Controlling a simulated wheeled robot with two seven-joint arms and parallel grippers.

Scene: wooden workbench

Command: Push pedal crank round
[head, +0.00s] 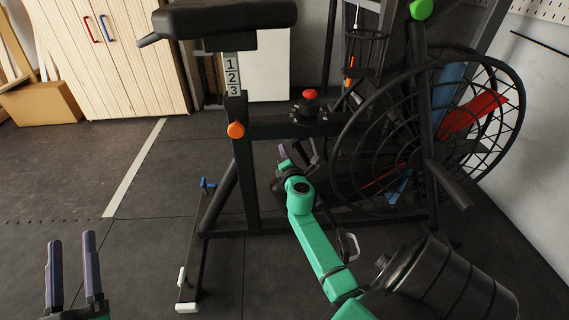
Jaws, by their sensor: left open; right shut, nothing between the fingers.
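A black exercise bike stands on the dark floor, with its frame post (246,170) at the centre. My green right arm reaches in from the lower right to the low middle of the bike. My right gripper (283,153) is shut and empty there, in front of the dark crank area. The arm and gripper hide most of that area, so I cannot make out the pedal crank or tell whether the gripper touches it. My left gripper (74,268) is open and empty at the lower left, apart from the bike.
The bike's large caged fan wheel (507,130) is at the right, with a dark bar (450,187) sticking out. The seat (225,17) is at the top. A foot bar (192,270) reaches toward me. The floor at left is clear, before a wooden cabinet (110,60) and cardboard box (42,104).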

